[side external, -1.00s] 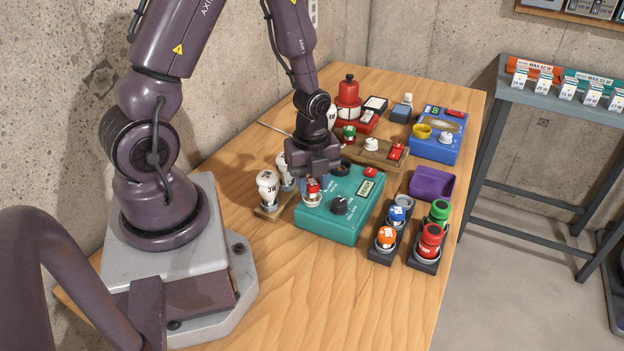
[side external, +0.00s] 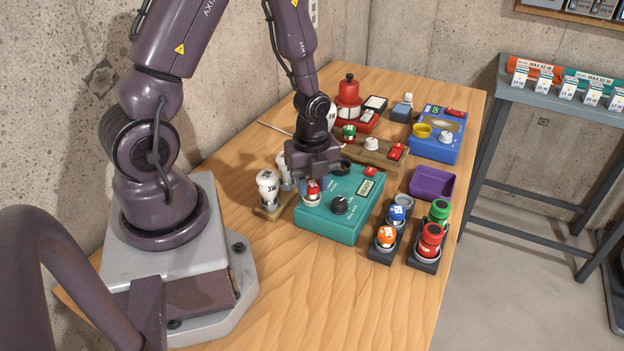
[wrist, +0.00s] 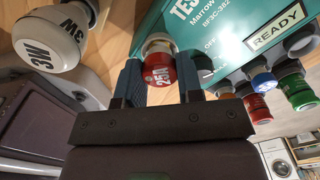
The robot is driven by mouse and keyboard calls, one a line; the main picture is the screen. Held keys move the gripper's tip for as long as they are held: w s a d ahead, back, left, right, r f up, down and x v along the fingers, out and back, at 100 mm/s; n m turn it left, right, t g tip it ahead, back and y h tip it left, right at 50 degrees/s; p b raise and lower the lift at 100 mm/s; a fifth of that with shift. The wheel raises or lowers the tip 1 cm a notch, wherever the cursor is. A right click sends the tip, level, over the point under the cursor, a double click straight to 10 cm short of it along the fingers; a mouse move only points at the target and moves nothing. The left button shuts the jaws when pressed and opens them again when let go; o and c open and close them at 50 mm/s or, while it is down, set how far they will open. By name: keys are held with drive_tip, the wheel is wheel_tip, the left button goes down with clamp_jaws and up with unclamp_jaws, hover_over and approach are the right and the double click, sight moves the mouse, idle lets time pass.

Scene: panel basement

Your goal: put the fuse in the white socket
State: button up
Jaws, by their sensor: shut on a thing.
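A red fuse (wrist: 160,70) with white lettering is between my gripper's two blue-grey fingers. My gripper (wrist: 162,78) is shut on it. In the side view my gripper (side external: 313,186) is low over the near left corner of the teal tester (side external: 345,222), and part of the red fuse (side external: 313,188) shows below it. The white socket (side external: 311,200) on the tester is directly beneath the fuse. In the wrist view the white socket (wrist: 157,40) shows at the fuse's far end. The fuse's lower end is hidden, so its depth in the socket cannot be told.
A black knob (side external: 340,205) and a READY display (side external: 370,188) are on the tester. Dark racks with coloured fuses (side external: 431,239) stand right. A purple tray (side external: 432,183) lies behind them.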

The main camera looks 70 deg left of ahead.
sight(312, 183)
drive_tip(key=shift+f, duration=0.35)
drive_tip(key=o, duration=0.6)
drive_tip(key=shift+r, duration=5.55)
